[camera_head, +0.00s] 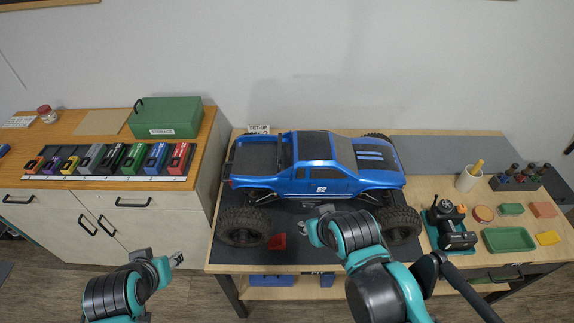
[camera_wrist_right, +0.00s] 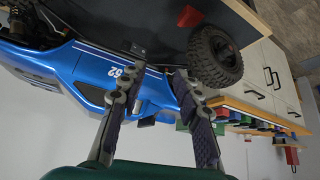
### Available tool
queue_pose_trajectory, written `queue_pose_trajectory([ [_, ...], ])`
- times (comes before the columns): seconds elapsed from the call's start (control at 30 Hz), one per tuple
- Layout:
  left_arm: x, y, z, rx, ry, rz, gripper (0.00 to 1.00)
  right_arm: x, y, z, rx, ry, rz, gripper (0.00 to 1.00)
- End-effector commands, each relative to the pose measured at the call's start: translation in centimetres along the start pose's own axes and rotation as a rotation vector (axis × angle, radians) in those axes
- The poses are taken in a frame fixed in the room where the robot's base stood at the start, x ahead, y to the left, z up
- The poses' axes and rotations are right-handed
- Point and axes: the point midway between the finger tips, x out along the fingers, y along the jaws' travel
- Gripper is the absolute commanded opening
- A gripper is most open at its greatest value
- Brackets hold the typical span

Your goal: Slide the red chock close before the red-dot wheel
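The red chock (camera_head: 277,241) lies on the dark mat just right of the truck's near left wheel (camera_head: 243,226), with a small gap. In the right wrist view the red chock (camera_wrist_right: 188,16) shows near the top, beside that wheel (camera_wrist_right: 215,57). The near right wheel (camera_head: 401,224) is farther along the mat. I cannot make out a red dot on either wheel. My right gripper (camera_wrist_right: 160,74) is open and empty, its fingers before the blue truck side; in the head view my arm partly hides it. My left gripper (camera_head: 160,257) is open and empty, left of the workbench.
The blue truck (camera_head: 318,180) fills the bench middle. A black-and-teal tool (camera_head: 450,232), green tray (camera_head: 508,239) and cup (camera_head: 468,179) stand at the right. A side cabinet holds a green box (camera_head: 166,117) and a rack of coloured blocks.

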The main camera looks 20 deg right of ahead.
Motion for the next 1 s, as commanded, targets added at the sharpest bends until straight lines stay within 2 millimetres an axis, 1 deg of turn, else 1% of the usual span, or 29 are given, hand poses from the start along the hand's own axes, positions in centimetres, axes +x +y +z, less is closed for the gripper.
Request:
queue_pose_trajectory([
  [0.03, -0.1, 0.0, -0.1, 0.000, 0.000, 0.000, 0.40, 0.2, 0.0, -0.3, -0.026, -0.013, 0.000, 0.13],
  [0.07, 0.0, 0.0, -0.1, 0.000, 0.000, 0.000, 0.40, 0.4, 0.1, -0.4, -0.051, -0.026, 0.000, 0.05],
  [0.1, 0.0, 0.0, 0.0, 0.000, 0.000, 0.000, 0.40, 0.8, 0.1, -0.7, -0.096, -0.047, -0.002, 0.00],
  [0.17, 0.1, 0.0, 0.0, 0.000, 0.000, 0.000, 0.40, 1.6, 0.2, -1.0, -0.182, -0.089, -0.008, 0.00],
  [0.27, 0.2, 0.0, 0.1, 0.000, 0.000, 0.000, 0.40, 3.6, 0.3, -1.5, -0.363, -0.175, -0.032, 0.00],
  [0.4, 0.4, 0.0, 0.3, 0.000, 0.000, 0.000, 0.40, 6.9, 0.5, -1.6, -0.624, -0.295, -0.098, 0.00],
  [0.6, 0.7, 0.0, 0.4, 0.000, 0.000, 0.000, 0.40, 12.2, 0.8, -0.7, -0.966, -0.436, -0.241, 0.00],
  [0.7, 0.8, 0.0, 0.5, 0.000, 0.000, 0.000, 0.40, 14.2, 0.9, 0.1, -1.093, -0.479, -0.312, 0.00],
  [0.8, 0.8, 0.0, 0.5, 0.000, 0.000, 0.000, 0.40, 15.6, 1.0, 0.7, -1.176, -0.505, -0.363, 0.00],
  [1.0, 1.1, 0.0, 0.7, 0.000, 0.000, 0.000, 0.40, 16.9, 1.0, 1.5, -1.232, -0.520, -0.401, 0.00],
])
